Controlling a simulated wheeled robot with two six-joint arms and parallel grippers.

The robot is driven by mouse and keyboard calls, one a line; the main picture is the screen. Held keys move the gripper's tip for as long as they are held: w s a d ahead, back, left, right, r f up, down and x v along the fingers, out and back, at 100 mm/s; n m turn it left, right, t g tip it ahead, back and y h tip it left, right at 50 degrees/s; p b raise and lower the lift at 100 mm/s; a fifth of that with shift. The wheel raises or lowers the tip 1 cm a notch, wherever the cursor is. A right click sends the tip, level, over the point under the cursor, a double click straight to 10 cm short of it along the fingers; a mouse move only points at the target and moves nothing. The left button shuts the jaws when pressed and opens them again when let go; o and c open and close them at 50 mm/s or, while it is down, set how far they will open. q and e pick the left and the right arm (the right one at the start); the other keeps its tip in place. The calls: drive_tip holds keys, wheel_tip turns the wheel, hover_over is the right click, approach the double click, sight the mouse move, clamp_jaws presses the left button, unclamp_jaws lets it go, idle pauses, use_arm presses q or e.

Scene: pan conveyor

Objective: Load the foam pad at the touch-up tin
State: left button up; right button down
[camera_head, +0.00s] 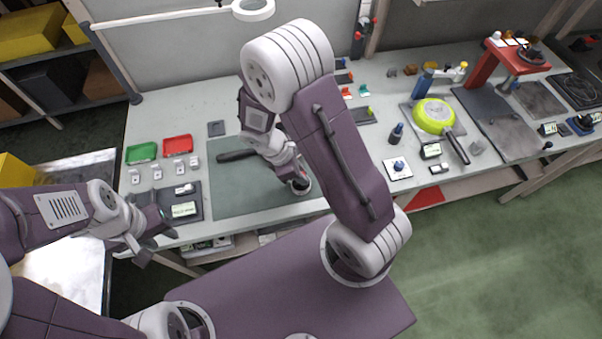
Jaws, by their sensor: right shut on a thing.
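My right gripper (297,180) is low over the grey-green mat (235,190) at the middle of the bench. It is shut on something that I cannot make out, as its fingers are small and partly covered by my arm. A round white rim shows at its tip. I cannot pick out the foam pad or the touch-up tin for certain. A small blue-topped piece (398,165) stands on a white square card, with a dark bottle (396,133) behind it. My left gripper (155,240) is open and empty, off the bench's front left corner.
A black handle (237,155) lies on the mat. A green pan (434,116) sits to the right. Green and red trays (177,144) and a dark board (180,209) with a display are at left. A red stand (490,65) rises at the back right. My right arm hides the bench's middle.

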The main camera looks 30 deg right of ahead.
drive_tip(key=shift+f+b, duration=0.4)
drive_tip(key=shift+f, duration=0.1)
idle(0.3)
drive_tip(key=shift+s, duration=0.1)
idle(0.9)
wheel_tip(320, 180, up, 7)
drive_tip(key=p, duration=0.7)
idle(0.3)
